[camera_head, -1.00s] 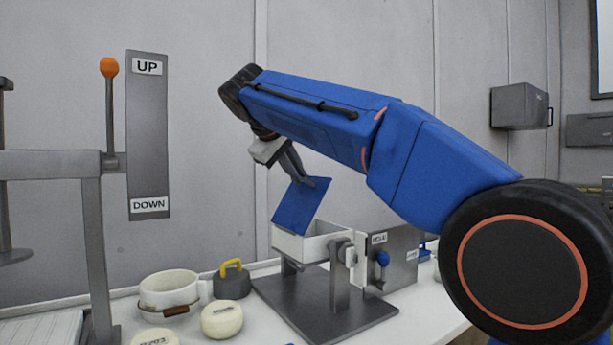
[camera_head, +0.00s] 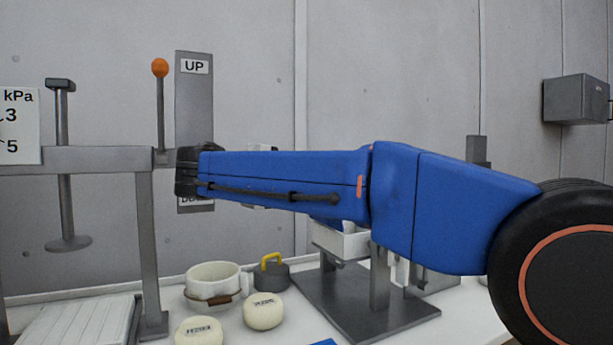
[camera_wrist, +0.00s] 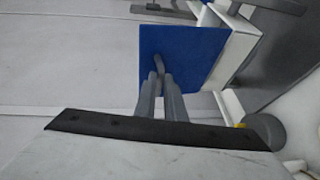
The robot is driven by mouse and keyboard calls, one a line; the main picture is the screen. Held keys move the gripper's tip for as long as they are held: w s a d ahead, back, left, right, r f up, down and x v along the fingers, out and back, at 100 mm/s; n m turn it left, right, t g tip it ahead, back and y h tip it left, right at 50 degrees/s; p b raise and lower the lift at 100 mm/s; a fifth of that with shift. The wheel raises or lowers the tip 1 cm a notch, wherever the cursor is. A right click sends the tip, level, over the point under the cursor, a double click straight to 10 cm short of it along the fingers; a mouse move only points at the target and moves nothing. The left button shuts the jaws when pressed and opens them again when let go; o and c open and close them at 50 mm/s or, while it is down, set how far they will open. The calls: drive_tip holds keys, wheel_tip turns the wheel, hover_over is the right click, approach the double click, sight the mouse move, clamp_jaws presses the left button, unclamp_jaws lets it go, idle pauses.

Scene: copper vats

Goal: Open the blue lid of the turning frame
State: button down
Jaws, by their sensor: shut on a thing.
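The turning frame's white box (camera_head: 348,244) sits on a dark grey stand (camera_head: 375,308), partly behind my blue arm in the head view. The blue lid (camera_wrist: 200,50) shows in the wrist view as a flat panel facing the camera, with the white box wall (camera_wrist: 238,42) along its right side. The lid looks raised off the box, but its exact angle is hard to tell. My gripper (camera_wrist: 159,76) is shut on the lid's small grey handle (camera_wrist: 159,63). In the head view my arm hides the gripper and most of the lid.
Left of the stand are a white pot (camera_head: 214,282), a dark weight with a yellow handle (camera_head: 270,272) and two pale rounds (camera_head: 263,311). A grey press frame with an orange-knobbed lever (camera_head: 160,68) stands further left.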

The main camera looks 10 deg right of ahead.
drive_tip(key=shift+s+a+f, duration=0.1)
drive_tip(key=shift+a+f, duration=0.2)
drive_tip(key=shift+f, duration=0.2)
drive_tip(key=c, duration=1.8)
unclamp_jaws()
drive_tip(key=shift+d+f, duration=0.1)
drive_tip(key=shift+d, duration=0.1)
drive_tip(key=shift+c, duration=0.2)
drive_tip(key=v, duration=1.7)
drive_tip(key=shift+a, duration=0.25)
drive_tip(key=shift+s+a, duration=0.1)
